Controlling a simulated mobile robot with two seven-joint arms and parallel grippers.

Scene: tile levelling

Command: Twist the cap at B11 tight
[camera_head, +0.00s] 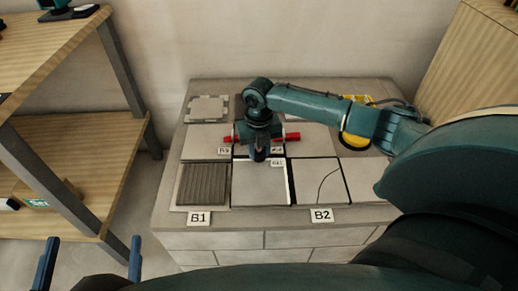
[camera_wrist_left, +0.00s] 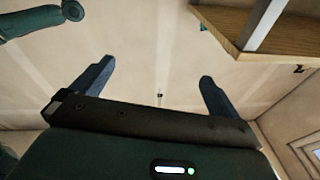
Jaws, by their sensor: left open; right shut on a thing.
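My right gripper (camera_head: 259,153) points down over the middle of the tiled block, shut at the joint between tiles. What it holds, seemingly the cap, is mostly hidden by the gripper. Red pieces (camera_head: 291,137) stick out on both sides of the wrist; I cannot tell whether they belong to the cap. Small labels (camera_head: 277,162) stand beside the gripper, too small to read surely as B11. My left gripper (camera_head: 90,262) is open and empty, low at the left, away from the block. Its spread fingers also show in the left wrist view (camera_wrist_left: 155,95).
The block carries a ribbed tile (camera_head: 203,184), a cracked-looking tile (camera_head: 314,181) and several plain ones. Signs B1 (camera_head: 199,218) and B2 (camera_head: 321,215) stand at its front edge. A yellow round thing (camera_head: 355,141) lies by my right arm. Wooden shelves (camera_head: 75,150) stand left.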

